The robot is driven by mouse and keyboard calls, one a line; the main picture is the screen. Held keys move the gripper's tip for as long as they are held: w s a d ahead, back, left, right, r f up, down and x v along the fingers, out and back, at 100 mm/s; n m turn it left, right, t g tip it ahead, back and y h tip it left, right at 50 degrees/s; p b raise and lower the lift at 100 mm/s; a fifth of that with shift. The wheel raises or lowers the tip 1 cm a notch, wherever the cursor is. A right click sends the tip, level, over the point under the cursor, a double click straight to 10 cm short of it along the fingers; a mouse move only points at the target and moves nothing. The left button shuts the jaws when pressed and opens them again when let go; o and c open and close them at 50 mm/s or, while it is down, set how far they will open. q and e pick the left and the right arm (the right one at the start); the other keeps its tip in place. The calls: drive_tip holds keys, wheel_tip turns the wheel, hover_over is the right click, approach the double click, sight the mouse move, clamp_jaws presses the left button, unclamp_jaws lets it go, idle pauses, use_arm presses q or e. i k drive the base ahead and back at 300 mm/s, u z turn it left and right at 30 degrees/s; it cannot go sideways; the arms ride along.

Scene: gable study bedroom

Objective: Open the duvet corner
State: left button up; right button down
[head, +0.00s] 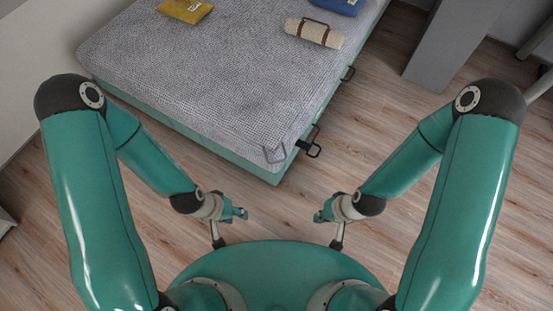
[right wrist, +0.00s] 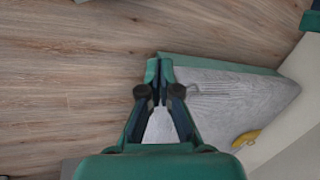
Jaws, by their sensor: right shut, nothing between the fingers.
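The grey textured duvet (head: 210,80) lies flat over the bed in the head view. Its near corner (head: 272,150) sits at the bed's near right end, with a thin grey loop-like outline on it. The duvet also shows in the right wrist view (right wrist: 235,95), beyond my fingers. My left gripper (head: 241,213) is in front of the bed's near end, apart from the duvet; its jaw opening is too small to make out. My right gripper (head: 319,215) is shut and empty, right of and nearer than the corner; its fingers show together in the right wrist view (right wrist: 158,68).
The teal bed base (head: 235,165) has black handles (head: 314,148) on its right side. A yellow folded item (head: 185,10), a rolled cream mat (head: 315,33) and a blue item (head: 337,5) lie on the duvet. A grey panel (head: 450,45) stands right. Wooden floor between is clear.

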sight(268, 126)
drive_tip(key=z, duration=2)
drive_tip(key=i, duration=0.1)
drive_tip(key=u, duration=3.45)
drive_tip(key=k, duration=0.7)
drive_tip(key=z, duration=0.6)
drive_tip(key=i, duration=1)
drive_tip(key=z, duration=0.1)
